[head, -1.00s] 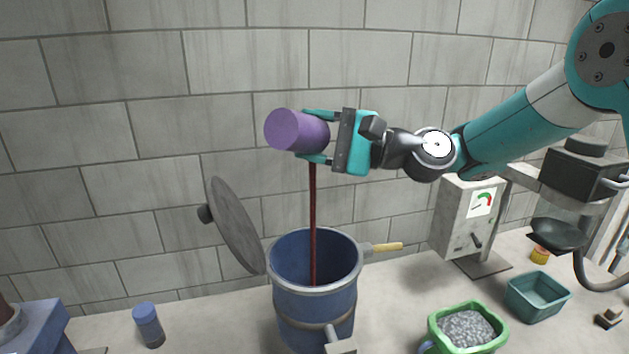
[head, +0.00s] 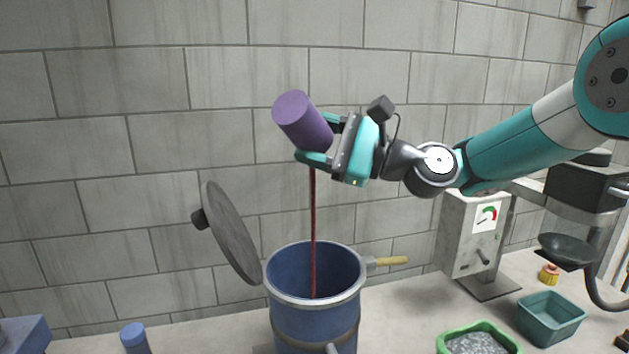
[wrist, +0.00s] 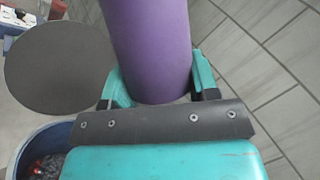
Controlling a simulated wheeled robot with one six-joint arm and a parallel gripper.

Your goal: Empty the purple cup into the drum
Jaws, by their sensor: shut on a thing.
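The purple cup (head: 301,121) is held above the blue drum (head: 315,322), tilted with its closed base up and to the left. My gripper (head: 322,142) is shut on the cup, its teal fingers on either side. A thin dark red stream (head: 313,225) falls from the cup's lower end into the drum's open mouth. In the wrist view the cup (wrist: 152,45) stands between my fingers (wrist: 160,85). The cup's mouth is hidden. The drum (wrist: 30,145) shows at the lower left there, with reddish and grey contents.
The drum's round grey lid (head: 232,235) stands open at its left. A green tub of grey gravel (head: 478,335), a teal bin (head: 550,315) and a gauge box (head: 476,235) stand to the right.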

